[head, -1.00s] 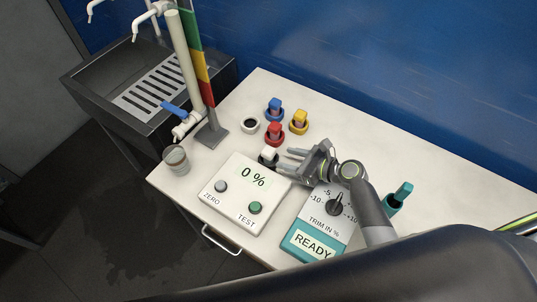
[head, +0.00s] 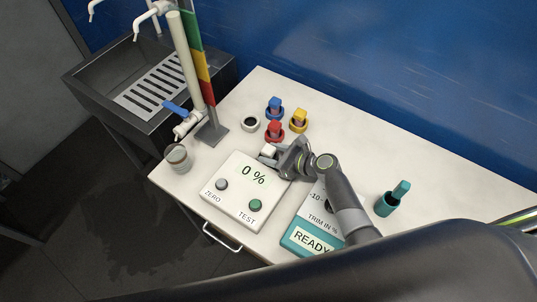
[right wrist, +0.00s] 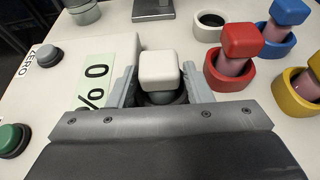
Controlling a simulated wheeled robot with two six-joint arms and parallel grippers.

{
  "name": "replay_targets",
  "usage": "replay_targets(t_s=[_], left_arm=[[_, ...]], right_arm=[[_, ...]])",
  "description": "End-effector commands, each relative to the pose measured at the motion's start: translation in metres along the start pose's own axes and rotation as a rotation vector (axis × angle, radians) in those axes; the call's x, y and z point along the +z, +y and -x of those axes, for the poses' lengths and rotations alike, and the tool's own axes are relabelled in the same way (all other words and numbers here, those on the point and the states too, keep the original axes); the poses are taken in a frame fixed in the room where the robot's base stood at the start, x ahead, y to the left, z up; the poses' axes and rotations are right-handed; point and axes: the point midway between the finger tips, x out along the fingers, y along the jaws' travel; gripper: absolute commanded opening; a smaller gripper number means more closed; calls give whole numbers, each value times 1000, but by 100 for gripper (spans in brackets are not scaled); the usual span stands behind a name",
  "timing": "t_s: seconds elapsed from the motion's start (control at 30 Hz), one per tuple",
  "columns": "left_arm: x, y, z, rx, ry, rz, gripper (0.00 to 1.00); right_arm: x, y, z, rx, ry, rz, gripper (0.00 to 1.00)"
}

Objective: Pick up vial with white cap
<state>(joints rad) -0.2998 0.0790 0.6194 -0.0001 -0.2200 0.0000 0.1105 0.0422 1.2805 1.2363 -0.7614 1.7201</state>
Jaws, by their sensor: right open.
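The vial with the white cap (right wrist: 159,70) stands upright in a dark ring holder in the right wrist view, beside the 0 % meter. Its white cap also shows in the head view (head: 267,150). My right gripper (right wrist: 160,84) is open, with one finger on each side of the vial just below the cap. I cannot tell whether the fingers touch it. In the head view my right gripper (head: 277,153) hides most of the vial's body and holder. My left gripper is not in view.
Red (head: 274,132), blue (head: 275,107) and yellow (head: 299,119) capped vials stand in rings close behind, near an empty white ring (head: 250,123). The meter (head: 246,190) lies in front. A trim box (head: 312,232), teal holder (head: 386,205), glass cup (head: 177,158) and stand (head: 213,134) surround them.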

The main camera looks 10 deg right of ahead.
Motion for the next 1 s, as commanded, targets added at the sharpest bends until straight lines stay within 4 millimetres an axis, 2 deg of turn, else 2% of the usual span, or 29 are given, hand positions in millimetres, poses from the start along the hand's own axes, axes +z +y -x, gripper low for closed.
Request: replay_targets(t_s=[0.03, 0.23, 0.3, 0.67, 1.0], left_arm=[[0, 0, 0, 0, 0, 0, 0], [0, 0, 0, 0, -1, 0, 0], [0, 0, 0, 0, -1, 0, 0], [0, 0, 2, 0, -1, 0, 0], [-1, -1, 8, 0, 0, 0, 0]], right_arm=[[0, 0, 0, 0, 0, 0, 43], [0, 0, 0, 0, 0, 0, 17], [0, 0, 0, 0, 0, 0, 12], [7, 0, 3, 0, -1, 1, 11], [46, 0, 19, 0, -3, 3, 11]])
